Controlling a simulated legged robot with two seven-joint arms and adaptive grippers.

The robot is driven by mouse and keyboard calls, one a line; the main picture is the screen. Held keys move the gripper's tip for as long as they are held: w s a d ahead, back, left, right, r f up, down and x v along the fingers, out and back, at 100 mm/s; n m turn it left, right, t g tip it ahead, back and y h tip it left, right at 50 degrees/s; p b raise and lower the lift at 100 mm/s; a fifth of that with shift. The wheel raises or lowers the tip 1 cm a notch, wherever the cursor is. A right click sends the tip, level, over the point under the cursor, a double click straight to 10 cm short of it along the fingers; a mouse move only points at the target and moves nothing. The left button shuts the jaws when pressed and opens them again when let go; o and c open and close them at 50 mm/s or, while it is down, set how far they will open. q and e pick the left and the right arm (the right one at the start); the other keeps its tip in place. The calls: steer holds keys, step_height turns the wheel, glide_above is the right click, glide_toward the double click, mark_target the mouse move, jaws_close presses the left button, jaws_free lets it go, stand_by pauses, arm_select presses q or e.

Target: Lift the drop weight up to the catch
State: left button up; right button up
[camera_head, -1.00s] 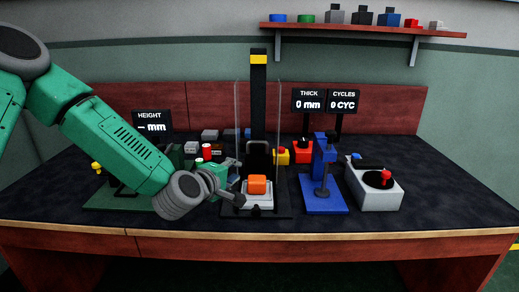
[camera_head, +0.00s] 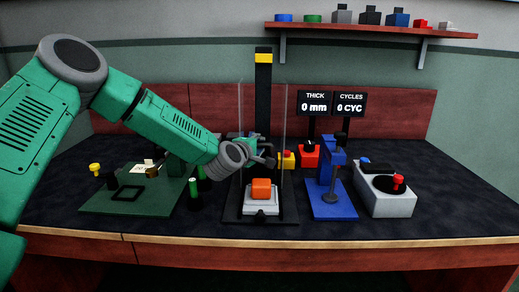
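The drop tower's black post (camera_head: 263,95) stands behind clear side panels, with a yellow block (camera_head: 264,58) near its top; I cannot tell if this block is the catch. An orange block (camera_head: 261,190) sits on the pale anvil (camera_head: 262,206) at the tower's foot. My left gripper (camera_head: 268,154) reaches in from the left, at the post above the orange block. Its fingers look apart, but their small size hides whether they grip anything. The dark drop weight is mostly hidden behind the gripper. My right gripper is not in view.
A green plate fixture (camera_head: 140,195) is on the left. A blue press (camera_head: 331,200) and a grey box with a red knob (camera_head: 385,200) are on the right. Red (camera_head: 309,153) and yellow (camera_head: 286,160) boxes stand behind. The table's front strip is clear.

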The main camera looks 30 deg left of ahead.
arm_select(q)
steer(key=shift+w+d+r, duration=0.1)
steer(key=shift+w+d, duration=0.25)
steer(key=shift+d, duration=0.4)
steer(key=shift+d+r, duration=0.1)
steer(key=shift+d, duration=0.1)
steer(key=shift+a, duration=0.15)
jaws_close()
steer(key=shift+a+f, duration=0.25)
steer(key=shift+a, duration=0.2)
steer(key=shift+d, duration=0.1)
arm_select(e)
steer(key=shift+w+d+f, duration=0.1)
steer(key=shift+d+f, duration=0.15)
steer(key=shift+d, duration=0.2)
arm_select(q)
steer(key=shift+r, duration=0.1)
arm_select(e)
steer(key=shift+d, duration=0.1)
arm_select(q)
steer(key=shift+d+r, duration=0.1)
steer(key=shift+r, duration=0.15)
step_height(320, 180, up, 20)
steer(key=p, duration=1.2)
steer(key=shift+w+p, duration=0.1)
steer(key=shift+p, duration=0.3)
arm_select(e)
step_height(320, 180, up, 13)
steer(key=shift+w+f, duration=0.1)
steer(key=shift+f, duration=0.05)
